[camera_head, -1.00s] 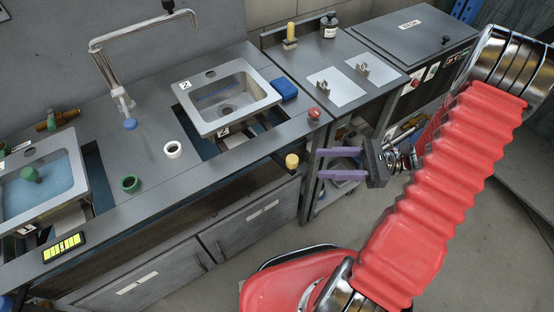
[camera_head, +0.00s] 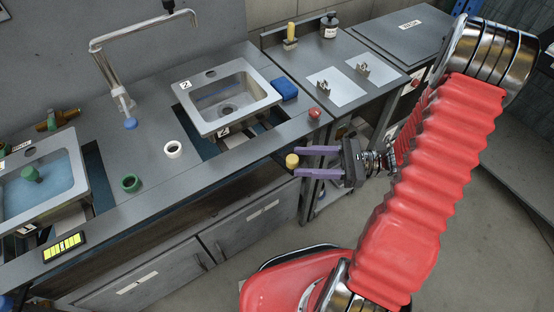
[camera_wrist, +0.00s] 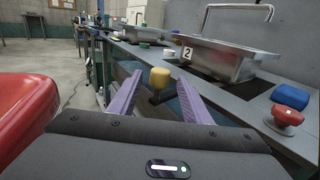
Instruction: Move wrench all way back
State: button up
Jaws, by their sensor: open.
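No tool that I can clearly call a wrench shows in either view. A yellow knob (camera_head: 292,161) stands out at the front edge of the sink counter, just left of my fingertips in the head view. In the wrist view the yellow knob (camera_wrist: 160,78) sits on a short dark stem, between and at the far ends of my purple fingers. My gripper (camera_head: 299,161) is open, with one finger above and one below the knob's level in the head view. I cannot tell whether the fingers touch it.
A sink marked 2 (camera_head: 228,99) is set in the counter, with a red button (camera_head: 314,113) and blue block (camera_head: 284,89) to its right. A second sink (camera_head: 40,185) with blue liquid is at left. Open floor (camera_head: 240,235) lies in front of the cabinets.

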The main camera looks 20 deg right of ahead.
jog(key=x, duration=0.7)
jog(key=shift+a, duration=0.35)
jog(key=shift+w, duration=0.1)
grip_shut()
dwell(0.4)
